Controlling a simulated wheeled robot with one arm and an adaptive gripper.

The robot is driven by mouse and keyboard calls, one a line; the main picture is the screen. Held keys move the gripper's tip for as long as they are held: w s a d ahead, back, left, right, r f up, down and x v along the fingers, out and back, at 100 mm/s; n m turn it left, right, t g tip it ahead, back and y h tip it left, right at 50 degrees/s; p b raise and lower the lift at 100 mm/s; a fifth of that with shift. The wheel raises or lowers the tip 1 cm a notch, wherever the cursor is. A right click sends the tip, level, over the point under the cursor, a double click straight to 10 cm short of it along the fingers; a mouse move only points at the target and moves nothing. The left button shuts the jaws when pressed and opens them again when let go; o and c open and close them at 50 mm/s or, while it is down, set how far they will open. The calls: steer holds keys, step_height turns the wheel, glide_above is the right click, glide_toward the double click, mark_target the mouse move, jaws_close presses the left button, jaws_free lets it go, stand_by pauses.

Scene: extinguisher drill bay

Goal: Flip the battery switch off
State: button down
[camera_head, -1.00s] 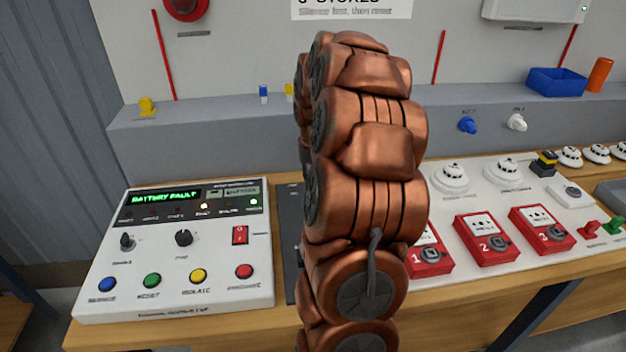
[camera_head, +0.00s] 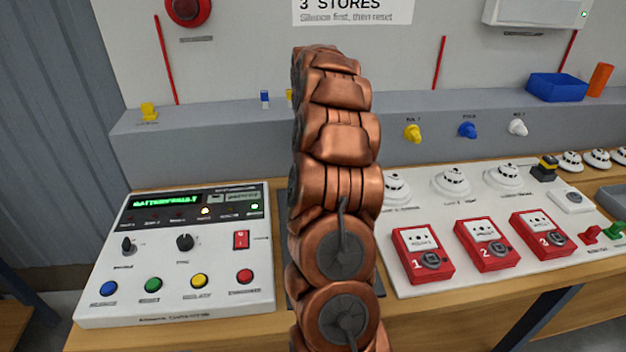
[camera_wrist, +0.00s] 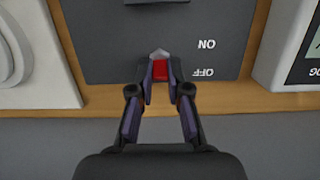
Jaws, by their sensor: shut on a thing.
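The battery switch has a red lever (camera_wrist: 161,71) on a dark grey box (camera_wrist: 110,50), seen in the wrist view. ON and OFF labels stand to its right, upside down in this view. The red part shows level with the OFF label; its exact throw is hard to tell. My gripper (camera_wrist: 160,76) is shut on the lever, one finger on each side. In the head view my copper arm hides the gripper, the lever and most of the dark box, whose edge (camera_head: 284,210) shows left of the arm.
A white control panel (camera_head: 180,305) with a green display and coloured buttons stands left of my arm. Several red call points, including one marked 1 (camera_head: 423,256), and detectors (camera_head: 452,182) sit on a white board at right. A grey ledge (camera_head: 200,150) runs behind the wooden bench.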

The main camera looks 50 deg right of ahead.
stand_by(0.4)
steer(key=c, duration=1.1)
jaws_free()
steer(key=shift+w+d+r, duration=0.15)
steer(key=shift+w+r, duration=0.05)
steer(key=shift+r, duration=1)
steer(key=shift+w+d+r, duration=0.2)
steer(key=shift+r, duration=1.05)
steer(key=shift+w+d+r, duration=0.15)
steer(key=shift+w+r, duration=0.05)
steer(key=shift+r, duration=1)
steer(key=shift+a, duration=0.1)
